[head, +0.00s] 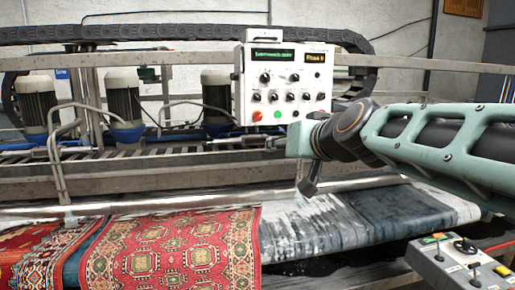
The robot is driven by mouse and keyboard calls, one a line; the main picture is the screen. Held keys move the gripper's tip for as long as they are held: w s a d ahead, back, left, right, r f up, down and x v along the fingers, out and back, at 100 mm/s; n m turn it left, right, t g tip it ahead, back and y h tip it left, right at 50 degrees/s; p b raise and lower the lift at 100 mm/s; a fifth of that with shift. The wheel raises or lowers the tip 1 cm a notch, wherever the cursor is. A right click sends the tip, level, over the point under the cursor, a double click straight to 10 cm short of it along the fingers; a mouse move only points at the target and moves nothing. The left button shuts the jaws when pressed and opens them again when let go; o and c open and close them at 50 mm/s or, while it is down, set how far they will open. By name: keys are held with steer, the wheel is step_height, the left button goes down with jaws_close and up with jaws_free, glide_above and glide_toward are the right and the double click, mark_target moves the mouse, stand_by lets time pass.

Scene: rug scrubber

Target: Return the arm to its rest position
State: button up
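My arm, with teal shells and dark joints, reaches in from the right edge of the head view, over the rug machine. At its end, a small dark part that looks like my gripper (311,178) hangs down below the wrist joint, above the wet pale rug. It appears small and is seen from one side, so its fingers cannot be made out. I cannot tell whether it is open or shut, and nothing is visibly held.
A control panel (285,84) with knobs and buttons stands behind the wrist. A red patterned rug (165,248) and a wet grey-white rug (315,225) lie across the machine bed. A grey control box (455,265) with a joystick is at lower right, below my arm. A metal rail (150,207) crosses behind the rugs.

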steer(key=shift+f, duration=0.1)
steer(key=s+d+f+g+h, duration=0.1)
steer(key=s+f+g, duration=0.3)
steer(key=s+f, duration=0.6)
steer(key=s+d+f+g+h, duration=0.2)
steer(key=s+f+g, duration=0.2)
steer(key=s+f, duration=0.7)
steer(key=s, duration=0.5)
steer(key=shift+f+p, duration=0.25)
steer(key=shift+p, duration=0.15)
steer(key=shift+c, duration=0.4)
